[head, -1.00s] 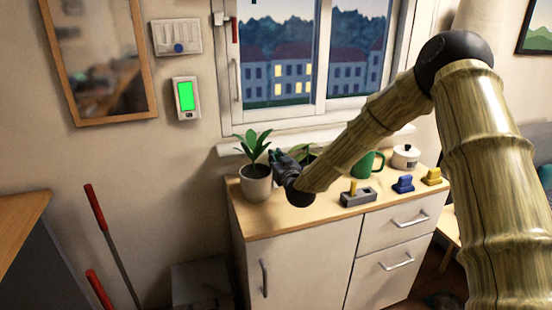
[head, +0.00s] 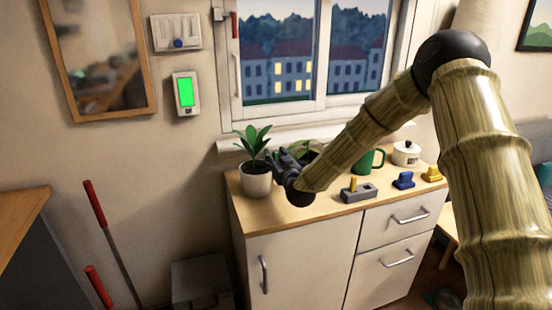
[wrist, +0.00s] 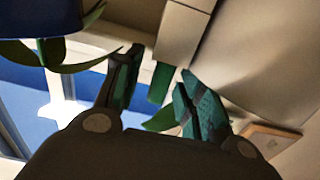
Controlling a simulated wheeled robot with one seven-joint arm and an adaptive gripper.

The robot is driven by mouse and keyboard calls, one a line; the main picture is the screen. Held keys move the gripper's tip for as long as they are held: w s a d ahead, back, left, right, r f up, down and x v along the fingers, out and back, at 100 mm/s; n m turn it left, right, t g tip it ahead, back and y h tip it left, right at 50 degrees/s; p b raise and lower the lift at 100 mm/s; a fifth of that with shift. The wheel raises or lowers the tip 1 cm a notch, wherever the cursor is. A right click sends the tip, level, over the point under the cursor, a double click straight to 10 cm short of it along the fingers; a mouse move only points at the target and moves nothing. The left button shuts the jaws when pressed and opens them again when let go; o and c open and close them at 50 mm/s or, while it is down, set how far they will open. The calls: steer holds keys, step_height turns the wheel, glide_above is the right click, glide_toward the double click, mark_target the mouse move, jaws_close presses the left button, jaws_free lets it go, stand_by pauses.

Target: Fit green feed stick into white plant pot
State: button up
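The white plant pot (head: 257,181) stands at the left end of the cabinet top, with a leafy green plant in it. My gripper (head: 277,161) is just right of the pot, close to its rim and pointing at it. In the wrist view my gripper (wrist: 158,66) shows two dark teal fingers set apart. Narrow green shapes appear between and beyond them. I cannot tell whether one is the green feed stick or whether all are leaves. No feed stick can be made out for certain in the head view.
A second plant (head: 304,150) is partly hidden behind my gripper. Right of it are a green mug (head: 372,161), a lidded white pot (head: 405,155), a grey block with a yellow peg (head: 359,193), a blue piece (head: 403,181) and a yellow piece (head: 431,174). The window is behind.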

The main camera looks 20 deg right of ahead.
steer(key=shift+s, duration=0.1)
steer(key=s, duration=1.1)
steer(key=shift+s+d, duration=0.2)
steer(key=shift+s, duration=0.2)
